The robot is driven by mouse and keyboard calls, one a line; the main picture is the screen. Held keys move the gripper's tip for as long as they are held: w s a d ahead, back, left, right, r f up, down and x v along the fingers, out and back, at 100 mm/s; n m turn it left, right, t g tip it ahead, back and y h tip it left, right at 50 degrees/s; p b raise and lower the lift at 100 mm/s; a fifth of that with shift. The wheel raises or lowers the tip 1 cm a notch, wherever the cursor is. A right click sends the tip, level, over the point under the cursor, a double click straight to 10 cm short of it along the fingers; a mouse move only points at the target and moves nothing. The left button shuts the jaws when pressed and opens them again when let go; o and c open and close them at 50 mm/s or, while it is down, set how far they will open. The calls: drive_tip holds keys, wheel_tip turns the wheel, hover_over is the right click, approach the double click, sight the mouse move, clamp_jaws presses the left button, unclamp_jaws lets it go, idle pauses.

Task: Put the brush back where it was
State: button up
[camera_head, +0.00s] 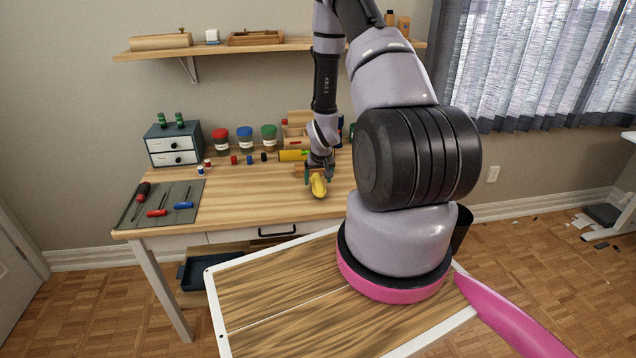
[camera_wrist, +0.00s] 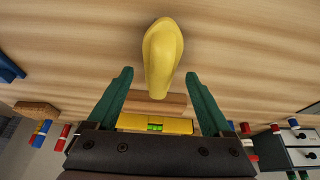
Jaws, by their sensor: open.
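A smooth yellow oblong thing (camera_head: 318,186), perhaps the brush or its handle, is on or just above the desk top (camera_head: 240,196) near its front edge. In the wrist view the yellow thing (camera_wrist: 163,50) points away from the palm, with its narrow end between my fingers. My gripper (camera_head: 318,176) is over the desk at its back end. Its green fingers (camera_wrist: 158,74) are apart, with a gap on each side of the yellow thing. A brown wooden bar (camera_wrist: 170,102) crosses behind the narrow end; I cannot tell whether the two are joined.
A yellow level (camera_head: 293,155) lies behind my gripper, before a wooden caddy (camera_head: 297,131). Several lidded jars (camera_head: 244,139), small coloured pieces and a drawer box (camera_head: 173,145) stand at the back left. Screwdrivers lie on a grey mat (camera_head: 139,204). The desk's middle left is clear.

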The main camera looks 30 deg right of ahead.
drive_tip(key=s+a+r, duration=0.3)
drive_tip(key=r, duration=0.9)
drive_tip(key=s+a+r+t+y, duration=0.1)
drive_tip(key=s+a+r, duration=0.1)
drive_tip(key=r, duration=0.9)
drive_tip(key=s+a+r, duration=0.3)
drive_tip(key=r, duration=0.9)
drive_tip(key=s+a+r+y, duration=0.1)
drive_tip(key=s+a+r, duration=0.2)
drive_tip(key=s+r, duration=0.5)
drive_tip(key=s+a+r+m+t+y, duration=0.1)
drive_tip(key=s+a+r, duration=0.3)
drive_tip(key=s+r, duration=0.3)
drive_tip(key=s, duration=0.3)
drive_tip(key=shift+s+a+r+t, duration=0.2)
drive_tip(key=shift+s+r+t, duration=0.1)
drive_tip(key=shift+r, duration=0.05)
